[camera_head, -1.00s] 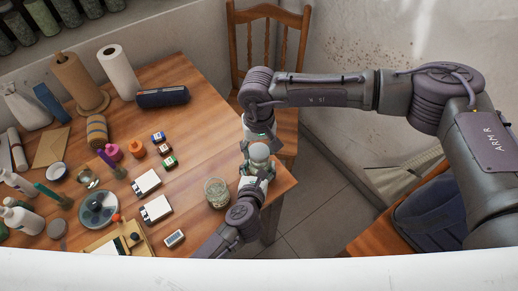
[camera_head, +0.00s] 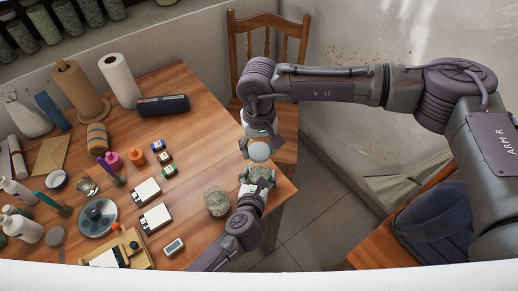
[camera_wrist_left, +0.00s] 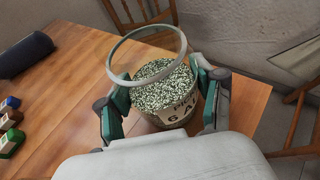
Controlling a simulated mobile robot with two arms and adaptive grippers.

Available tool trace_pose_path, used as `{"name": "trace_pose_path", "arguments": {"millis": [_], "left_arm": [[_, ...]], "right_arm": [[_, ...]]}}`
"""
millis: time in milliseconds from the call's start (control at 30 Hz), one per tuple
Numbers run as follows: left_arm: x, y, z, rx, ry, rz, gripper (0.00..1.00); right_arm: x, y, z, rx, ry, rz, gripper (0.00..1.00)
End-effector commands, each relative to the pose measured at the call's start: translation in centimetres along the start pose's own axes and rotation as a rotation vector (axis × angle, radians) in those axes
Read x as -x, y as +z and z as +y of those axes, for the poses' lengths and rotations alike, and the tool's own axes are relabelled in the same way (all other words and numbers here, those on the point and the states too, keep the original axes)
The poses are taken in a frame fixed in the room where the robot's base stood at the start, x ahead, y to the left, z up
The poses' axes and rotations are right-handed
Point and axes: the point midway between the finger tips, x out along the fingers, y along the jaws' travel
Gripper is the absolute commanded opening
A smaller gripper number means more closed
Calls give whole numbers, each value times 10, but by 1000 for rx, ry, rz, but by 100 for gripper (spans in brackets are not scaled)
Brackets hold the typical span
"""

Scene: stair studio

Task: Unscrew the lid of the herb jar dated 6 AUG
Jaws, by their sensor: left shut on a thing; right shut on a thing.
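The herb jar (camera_head: 262,172) is glass, full of green herbs, and its mouth is uncovered. In the left wrist view, the jar (camera_wrist_left: 165,90) shows its clear open rim and a pale label reading "6 A", the rest cut off by a finger. My left gripper (camera_head: 256,182) is shut around the jar near the table's right corner; its fingers (camera_wrist_left: 165,100) flank the jar in the wrist view. My right gripper (camera_head: 258,147) is shut on the pale round lid (camera_head: 259,153), just beyond the jar in the head view and apart from it.
Another glass jar (camera_head: 217,200) stands on the wooden table (camera_head: 205,130) left of my left gripper. White cards, small colored blocks and a dark cylinder (camera_head: 163,104) lie farther left. A wooden chair (camera_head: 268,50) stands behind.

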Motion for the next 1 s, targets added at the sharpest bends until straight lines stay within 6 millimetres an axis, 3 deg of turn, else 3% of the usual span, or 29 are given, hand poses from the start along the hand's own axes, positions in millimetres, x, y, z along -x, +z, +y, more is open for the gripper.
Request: {"name": "trace_pose_path", "arguments": {"millis": [33, 200, 633, 767, 1000], "left_arm": [[0, -2, 0, 0, 1, 4, 68], [0, -1, 0, 0, 0, 3, 96], [7, -2, 0, 0, -1, 2, 96], [28, -2, 0, 2, -2, 3, 96], [80, -2, 0, 2, -1, 4, 96]], "right_arm": [[0, 0, 0, 0, 0, 0, 16], [0, 0, 0, 0, 0, 0, 16], [0, 0, 0, 0, 0, 1, 16], [0, 0, 0, 0, 0, 1, 16], [0, 0, 0, 0, 0, 1, 16]]}}
